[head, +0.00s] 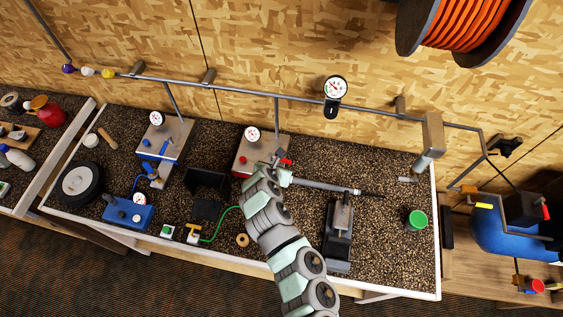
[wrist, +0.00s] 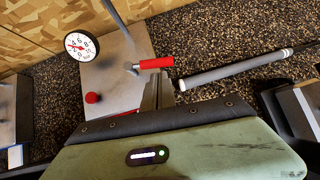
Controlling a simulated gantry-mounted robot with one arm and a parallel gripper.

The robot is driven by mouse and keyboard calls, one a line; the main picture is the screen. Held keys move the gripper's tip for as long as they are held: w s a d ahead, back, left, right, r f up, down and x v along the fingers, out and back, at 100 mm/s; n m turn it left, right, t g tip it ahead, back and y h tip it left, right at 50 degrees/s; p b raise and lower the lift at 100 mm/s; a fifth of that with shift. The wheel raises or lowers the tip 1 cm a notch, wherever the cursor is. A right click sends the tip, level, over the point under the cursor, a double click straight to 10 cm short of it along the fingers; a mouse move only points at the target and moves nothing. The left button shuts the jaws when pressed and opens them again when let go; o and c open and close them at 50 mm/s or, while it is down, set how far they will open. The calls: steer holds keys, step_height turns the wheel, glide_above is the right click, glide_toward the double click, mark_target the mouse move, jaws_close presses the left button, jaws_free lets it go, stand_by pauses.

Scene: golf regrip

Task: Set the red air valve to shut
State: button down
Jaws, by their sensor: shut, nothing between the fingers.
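The red air valve handle (wrist: 156,62) points right from a small metal stem beside the grey panel of the red-based station (wrist: 118,75) in the wrist view. In the head view the handle (head: 286,161) shows as a small red patch at the panel's right edge, partly hidden by my arm. My gripper (wrist: 158,84) is shut and empty, its fingertips just below the handle in the wrist view. I cannot tell whether they touch it. In the head view the fingertips (head: 277,162) are small and close to the valve.
A gauge (wrist: 81,46) and red knob (wrist: 92,98) sit on the same panel. A grey gripped shaft (wrist: 235,68) lies right of my fingers. A blue-based station (head: 167,140) stands left, a black clamp device (head: 339,235) right. An air pipe (head: 277,108) descends behind the panel.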

steer(key=a+b+v, duration=0.1)
steer(key=b+v, duration=0.1)
steer(key=v, duration=0.9)
steer(key=w+d+f+n+b, duration=0.1)
steer(key=w+f+n+b, duration=0.1)
steer(key=n, duration=0.9)
steer(key=w+d+f+n+h+b, duration=0.1)
steer(key=w+f+n+b, duration=0.2)
steer(key=n, duration=0.9)
steer(key=w+d+f+n+t+b, duration=0.1)
steer(key=w+f+n+b, duration=0.2)
steer(key=n, duration=0.8)
steer(key=shift+w+d+f+n+b, duration=0.1)
steer(key=shift+d+f+n+b, duration=0.1)
steer(key=shift+f+b, duration=0.6)
steer(key=shift+d+f+n+b, duration=0.15)
steer(key=shift+f+b, duration=0.3)
steer(key=shift+b, duration=0.6)
